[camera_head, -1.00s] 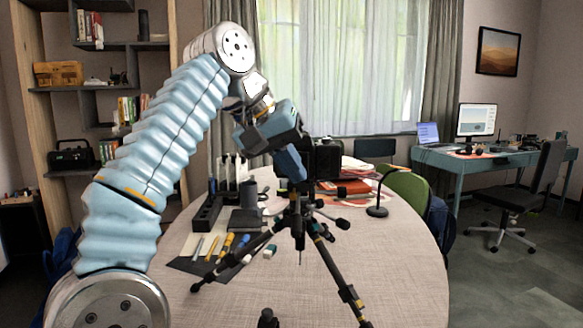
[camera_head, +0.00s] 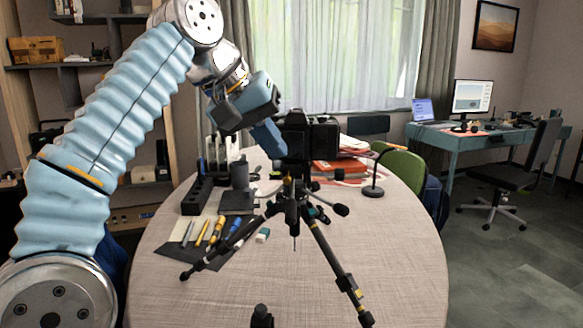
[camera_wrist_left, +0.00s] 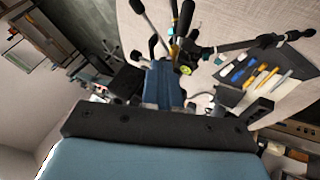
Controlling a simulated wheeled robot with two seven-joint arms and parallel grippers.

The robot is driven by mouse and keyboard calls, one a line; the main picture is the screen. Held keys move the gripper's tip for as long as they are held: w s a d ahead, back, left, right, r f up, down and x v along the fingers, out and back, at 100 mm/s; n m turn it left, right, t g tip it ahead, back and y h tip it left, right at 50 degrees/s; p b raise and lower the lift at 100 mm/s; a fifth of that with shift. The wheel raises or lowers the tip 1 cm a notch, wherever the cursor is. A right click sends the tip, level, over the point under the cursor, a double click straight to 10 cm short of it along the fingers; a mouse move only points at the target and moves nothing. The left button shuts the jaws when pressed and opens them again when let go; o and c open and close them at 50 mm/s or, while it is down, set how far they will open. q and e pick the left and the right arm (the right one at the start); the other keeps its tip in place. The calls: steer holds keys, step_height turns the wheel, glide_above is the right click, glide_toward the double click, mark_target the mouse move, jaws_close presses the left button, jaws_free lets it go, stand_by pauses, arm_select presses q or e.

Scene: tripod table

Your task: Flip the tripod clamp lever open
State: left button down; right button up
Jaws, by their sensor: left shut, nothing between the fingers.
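The black tripod (camera_head: 335,262) stands on the round table with its legs spread and a black camera (camera_head: 310,137) above it. The clamp lever cannot be made out clearly among the small dark parts around the tripod head. My left gripper (camera_head: 270,139) is shut and empty, with its blue fingers pointing down just left of the camera. In the left wrist view, the shut blue fingers (camera_wrist_left: 163,85) point toward the tripod head, where a yellow-green round part (camera_wrist_left: 186,69) shows beside the fingertips. Contact cannot be told. My right gripper is not in view.
The round table (camera_head: 215,295) holds pens on a dark mat (camera_head: 185,240), a black organizer (camera_head: 197,194), a dark cup (camera_head: 240,174), red books (camera_head: 340,166) and a black lamp (camera_head: 374,190).

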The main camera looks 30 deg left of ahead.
mark_target(309, 177)
arm_select(q)
steer(key=b+x, duration=0.1)
steer(key=x, duration=0.5)
steer(key=shift+f+b, duration=0.1)
steer(key=shift+b, duration=0.2)
steer(key=shift+d+n+y, duration=0.25)
steer(key=shift+n+y, duration=0.25)
steer(key=shift+n, duration=0.3)
